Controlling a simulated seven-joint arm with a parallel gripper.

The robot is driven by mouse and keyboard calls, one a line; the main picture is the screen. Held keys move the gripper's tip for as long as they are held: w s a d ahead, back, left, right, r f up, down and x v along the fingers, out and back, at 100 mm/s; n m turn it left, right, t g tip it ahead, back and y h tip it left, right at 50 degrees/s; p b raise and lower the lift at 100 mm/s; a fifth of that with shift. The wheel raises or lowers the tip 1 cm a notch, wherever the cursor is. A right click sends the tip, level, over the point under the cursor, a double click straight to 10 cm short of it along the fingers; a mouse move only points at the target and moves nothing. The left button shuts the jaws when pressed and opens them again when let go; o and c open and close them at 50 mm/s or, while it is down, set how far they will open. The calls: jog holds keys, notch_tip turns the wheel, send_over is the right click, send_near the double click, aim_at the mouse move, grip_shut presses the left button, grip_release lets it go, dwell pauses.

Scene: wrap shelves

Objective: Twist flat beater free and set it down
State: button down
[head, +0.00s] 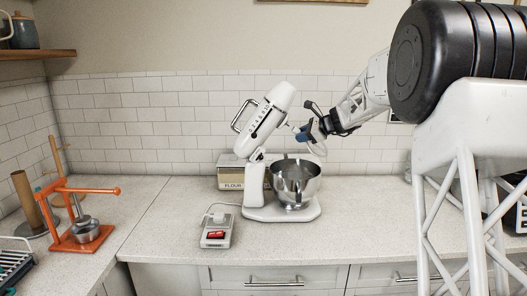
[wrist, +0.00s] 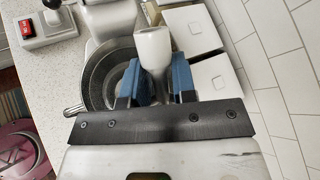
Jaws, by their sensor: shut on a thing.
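The white stand mixer (head: 265,117) stands on the counter with its head tilted up. My gripper (head: 307,132), with blue fingers, is at the front end of the raised head. It is shut on the flat beater (head: 319,149), a pale piece partly hidden by the fingers. In the wrist view the blue fingers of my gripper (wrist: 156,85) close on the beater's pale part (wrist: 153,50) from both sides. I cannot tell whether the beater's shaft is still seated in the head. The steel bowl (head: 296,183) sits on the mixer base, below the gripper.
A flour box (head: 231,183) stands behind the mixer. A switch box with a red switch (head: 216,235) and plug lies in front left. An orange press (head: 75,235) stands at far left. White square-topped containers (wrist: 216,76) show right of the bowl in the wrist view.

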jog(key=shift+d+f, duration=0.3)
jog(key=shift+d, duration=0.15)
jog(key=shift+s, duration=0.1)
dwell(0.4)
jog(key=shift+s+f, duration=0.15)
jog(key=shift+s, duration=0.05)
jog(key=s+a+f+n+g, duration=0.1)
jog(key=s+f, duration=0.4)
jog(key=s, duration=0.7)
jog(key=s+a+f+n+g+y, duration=0.1)
jog(key=s+f, duration=0.5)
jog(key=s, duration=0.7)
jog(key=s+a+f+n+g, duration=0.1)
jog(key=s+f, duration=0.4)
jog(key=s, duration=0.7)
jog(key=shift+s+a+f+n, duration=0.2)
jog(key=shift+a+f+n, duration=0.15)
jog(key=shift+a, duration=0.55)
jog(key=shift+w+g, duration=0.1)
jog(key=shift+g, duration=0.2)
jog(key=w+a+f, duration=0.1)
jog(key=w+a, duration=0.1)
jog(key=w, duration=1.3)
jog(key=shift+w+f, duration=0.25)
jog(key=shift+w, duration=0.15)
